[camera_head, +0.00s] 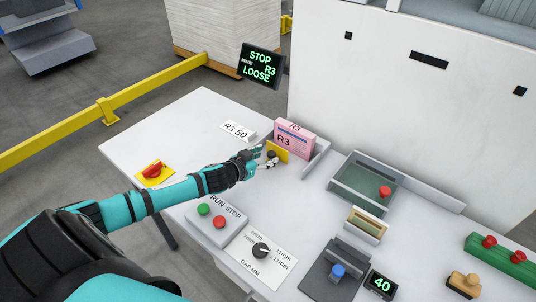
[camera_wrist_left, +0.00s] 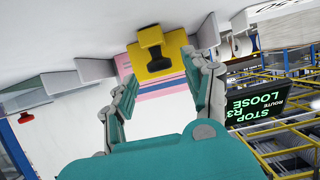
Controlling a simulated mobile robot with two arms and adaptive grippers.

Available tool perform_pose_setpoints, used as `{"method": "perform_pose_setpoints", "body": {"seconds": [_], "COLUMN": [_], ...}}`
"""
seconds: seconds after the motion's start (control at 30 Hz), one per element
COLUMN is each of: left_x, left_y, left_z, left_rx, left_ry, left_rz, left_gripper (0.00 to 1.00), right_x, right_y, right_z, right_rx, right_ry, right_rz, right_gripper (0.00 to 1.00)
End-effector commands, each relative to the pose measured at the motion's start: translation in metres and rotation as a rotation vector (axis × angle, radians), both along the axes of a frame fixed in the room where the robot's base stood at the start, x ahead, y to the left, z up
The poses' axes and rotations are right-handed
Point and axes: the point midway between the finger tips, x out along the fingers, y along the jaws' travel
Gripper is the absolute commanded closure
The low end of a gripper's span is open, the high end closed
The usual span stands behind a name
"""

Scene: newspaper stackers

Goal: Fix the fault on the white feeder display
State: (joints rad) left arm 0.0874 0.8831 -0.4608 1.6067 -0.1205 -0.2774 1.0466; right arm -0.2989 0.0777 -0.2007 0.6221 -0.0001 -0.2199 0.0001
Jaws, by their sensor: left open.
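The black display (camera_head: 262,66) stands at the back of the white table and reads STOP, ROUTE R3, LOOSE in green; it also shows turned over in the left wrist view (camera_wrist_left: 262,106). A pink stack (camera_head: 295,138) marked R3 sits in a grey holder at the table's back. A yellow plate (camera_head: 281,148) with a dark knob stands at its front. In the left wrist view the yellow plate (camera_wrist_left: 172,45) and dark knob (camera_wrist_left: 150,38) lie just beyond the fingertips. My left gripper (camera_head: 268,162) is open, close to the knob; contact cannot be told. My right gripper is out of view.
A white card (camera_head: 238,132) reads R3 50. A red knob (camera_head: 154,169) is at left. Trays (camera_head: 345,190) and a display reading 40 (camera_head: 381,285) are at right.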

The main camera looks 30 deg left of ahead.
Motion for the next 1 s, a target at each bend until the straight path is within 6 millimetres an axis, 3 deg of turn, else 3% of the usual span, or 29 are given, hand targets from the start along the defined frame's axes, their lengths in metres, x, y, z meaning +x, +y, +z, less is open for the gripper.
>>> {"method": "perform_pose_setpoints", "body": {"seconds": [0.2,0.57,0.93,1.0], "left_x": [0.018,0.020,0.020,0.020], "left_y": [-0.001,-0.002,-0.002,-0.002], "left_z": [-0.007,-0.009,-0.009,-0.009], "left_rx": [-0.001,-0.001,0.000,0.000], "left_ry": [0.000,0.001,0.001,0.001], "left_rz": [0.001,0.000,0.000,0.000], "left_gripper": [0.48,0.50,0.98,1.00], "right_x": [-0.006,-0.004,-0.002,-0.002], "right_y": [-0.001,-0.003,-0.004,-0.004], "right_z": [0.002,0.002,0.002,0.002], "right_rx": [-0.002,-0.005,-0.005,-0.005], "right_ry": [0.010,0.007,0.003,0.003], "right_rz": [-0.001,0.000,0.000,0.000], "right_gripper": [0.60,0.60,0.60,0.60]}}
